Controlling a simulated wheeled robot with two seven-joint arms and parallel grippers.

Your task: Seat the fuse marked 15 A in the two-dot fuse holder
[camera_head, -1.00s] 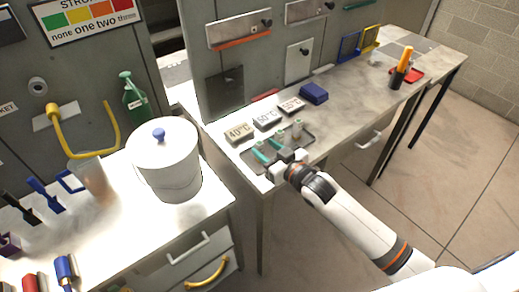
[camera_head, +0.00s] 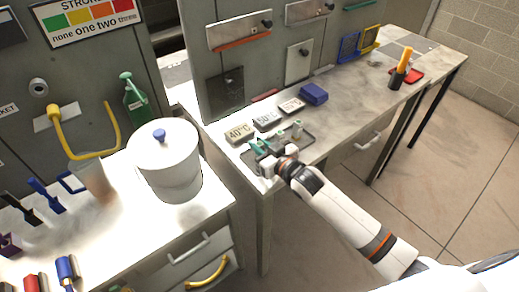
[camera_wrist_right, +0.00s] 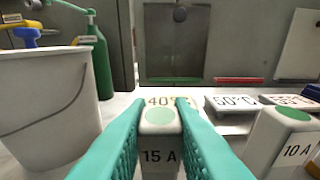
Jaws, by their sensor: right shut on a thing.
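The fuse marked 15 A (camera_wrist_right: 160,150) is a white block with a pale green dot on top, upright between the teal fingers in the right wrist view. I cannot pick out the two-dot fuse holder. My left gripper is not in view.
A blue box (camera_head: 314,94) sits farther right. A white lidded bucket (camera_head: 168,165) stands left. A dark panel (camera_wrist_right: 175,40) is on the cabinet wall.

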